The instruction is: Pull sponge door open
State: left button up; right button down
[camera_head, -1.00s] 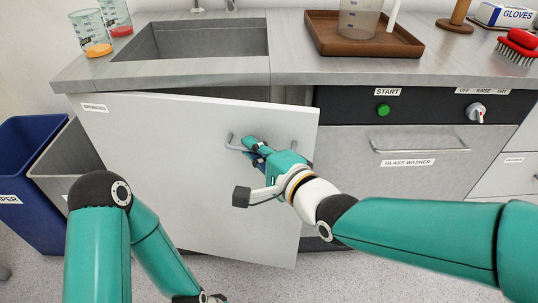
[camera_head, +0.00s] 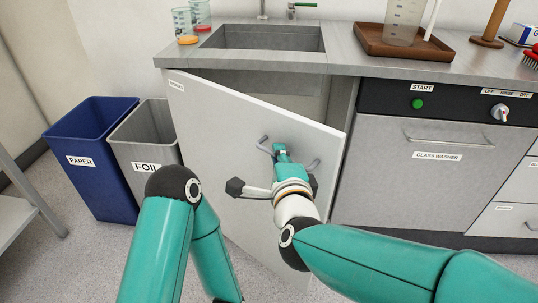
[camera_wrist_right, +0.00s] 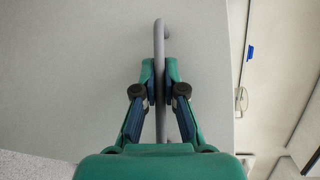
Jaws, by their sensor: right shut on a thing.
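The sponge door (camera_head: 215,135) is a pale grey cabinet panel under the sink, with a small label at its upper left corner. It stands ajar, its right edge swung out from the cabinet. Its grey bar handle (camera_head: 264,144) is partly hidden behind my right gripper (camera_head: 281,152). In the right wrist view, the right gripper (camera_wrist_right: 159,90) has its fingers closed on either side of the handle (camera_wrist_right: 159,45). My left arm comes in at the lower left of the head view, but its gripper is out of frame.
A blue PAPER bin (camera_head: 92,150) and a grey FOIL bin (camera_head: 145,140) stand left of the door. The glass washer (camera_head: 425,180) is right of it. Above are the sink (camera_head: 262,38) and a brown tray (camera_head: 403,45) on the counter. Floor shows in front of the bins.

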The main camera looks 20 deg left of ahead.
jog(key=shift+s+a+f, duration=0.1)
jog(key=shift+s+f, duration=0.05)
jog(key=shift+f, duration=0.2)
jog(key=c, duration=1.2)
grip_release()
jog(key=shift+a, duration=0.1)
jog(key=shift+c, duration=0.2)
jog(key=shift+r, duration=0.2)
jog(key=f+v, duration=0.1)
jog(key=v, duration=0.6)
jog(key=shift+s+r, duration=0.2)
jog(key=shift+r, duration=0.25)
